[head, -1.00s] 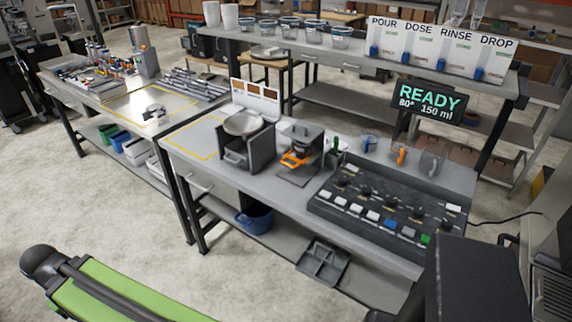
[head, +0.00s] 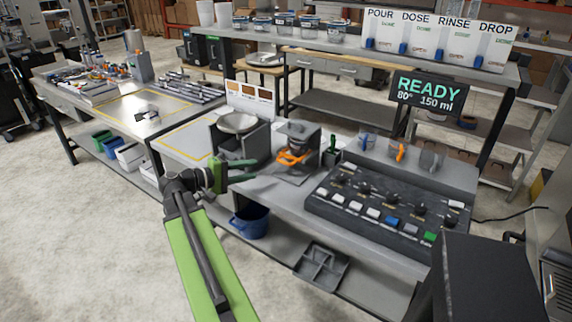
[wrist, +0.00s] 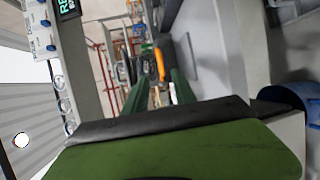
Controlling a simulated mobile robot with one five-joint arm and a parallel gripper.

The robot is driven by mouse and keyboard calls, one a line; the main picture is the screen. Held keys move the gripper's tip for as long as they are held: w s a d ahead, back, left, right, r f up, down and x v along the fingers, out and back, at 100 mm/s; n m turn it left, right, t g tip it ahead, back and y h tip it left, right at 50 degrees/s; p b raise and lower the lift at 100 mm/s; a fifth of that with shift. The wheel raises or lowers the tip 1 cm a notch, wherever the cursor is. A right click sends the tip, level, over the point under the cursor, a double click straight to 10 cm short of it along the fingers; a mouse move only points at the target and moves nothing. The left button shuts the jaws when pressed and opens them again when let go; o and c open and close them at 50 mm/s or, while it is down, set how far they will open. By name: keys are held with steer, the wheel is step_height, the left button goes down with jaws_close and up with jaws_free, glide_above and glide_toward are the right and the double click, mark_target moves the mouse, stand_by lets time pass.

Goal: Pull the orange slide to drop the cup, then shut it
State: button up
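The orange slide (head: 291,157) shows at the front of a small dark grey dispenser (head: 311,145) on the front bench. A dark round part sits just above it; I cannot tell whether this is the cup. My gripper (head: 257,168) is left of the dispenser, above the bench's front edge. Its two green fingers are apart with nothing between them, and they point right towards the slide without touching it. In the wrist view, the open fingers (wrist: 158,92) have an orange part (wrist: 160,62) beyond them, probably the slide.
A grey stand with a round pan (head: 238,122) is close behind my gripper. A control panel (head: 385,208) with knobs and buttons lies to the right. Several small vessels stand behind it. A sign (head: 428,97) reads READY. A blue bin (head: 250,221) is below.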

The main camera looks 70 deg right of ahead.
mark_target(284, 163)
steer(key=b+x, duration=0.2)
steer(key=x, duration=1.2)
steer(key=shift+s+d+f, duration=0.1)
steer(key=shift+d, duration=0.05)
steer(key=shift+c, duration=0.2)
jaws_close()
stand_by(0.5)
